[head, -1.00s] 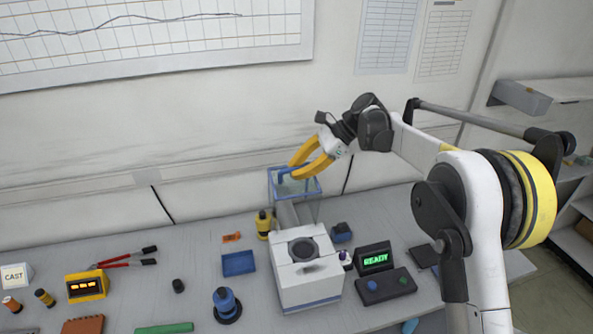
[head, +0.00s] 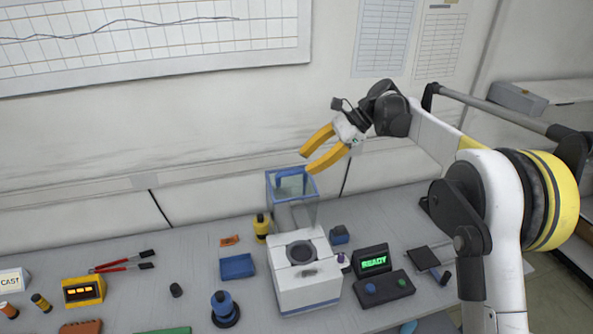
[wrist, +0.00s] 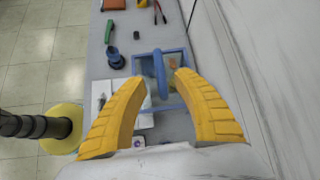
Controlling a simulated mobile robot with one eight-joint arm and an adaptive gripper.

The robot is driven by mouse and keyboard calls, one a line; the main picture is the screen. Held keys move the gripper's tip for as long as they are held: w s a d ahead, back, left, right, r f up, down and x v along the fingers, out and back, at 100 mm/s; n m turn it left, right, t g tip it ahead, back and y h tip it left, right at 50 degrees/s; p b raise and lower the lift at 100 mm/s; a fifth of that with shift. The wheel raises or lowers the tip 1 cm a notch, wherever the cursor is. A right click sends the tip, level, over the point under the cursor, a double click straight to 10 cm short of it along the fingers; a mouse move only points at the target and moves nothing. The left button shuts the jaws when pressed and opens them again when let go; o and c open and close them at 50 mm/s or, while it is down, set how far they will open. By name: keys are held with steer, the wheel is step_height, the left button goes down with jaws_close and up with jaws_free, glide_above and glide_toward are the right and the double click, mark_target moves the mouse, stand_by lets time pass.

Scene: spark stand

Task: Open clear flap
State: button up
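A clear box (head: 293,213) with a blue-framed top (head: 316,190) stands behind the white machine. A blue piece (head: 291,182) shows inside the frame; I cannot tell whether the clear flap is raised or closed. My gripper (head: 306,160) has two yellow fingers, spread apart and empty, above and slightly right of the frame. In the wrist view, the blue frame (wrist: 172,52) lies below my gripper (wrist: 162,76), and a curved blue bar (wrist: 159,76) shows in the gap between the fingertips. The fingers look apart from it.
The white machine (head: 305,285) with a round dark opening stands in front of the box. A yellow bottle (head: 261,226) and a dark blue block (head: 339,234) flank it. A green READY display (head: 373,261) is to the right. The wall is close behind.

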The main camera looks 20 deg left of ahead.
steer(key=v, duration=0.6)
steer(key=shift+d, duration=0.1)
steer(key=s+d+f+n+t+h+b, duration=0.3)
steer(key=s+d+n+t+h+b, duration=0.25)
steer(key=s+d, duration=1.15)
steer(key=s+d+f+n+t+h+b, duration=0.3)
steer(key=s+d+f+b, duration=0.4)
steer(key=s+d+f, duration=0.7)
steer(key=shift+s+d+f+n+t, duration=0.35)
steer(key=shift+s+n+t, duration=0.55)
steer(key=shift+n, duration=0.15)
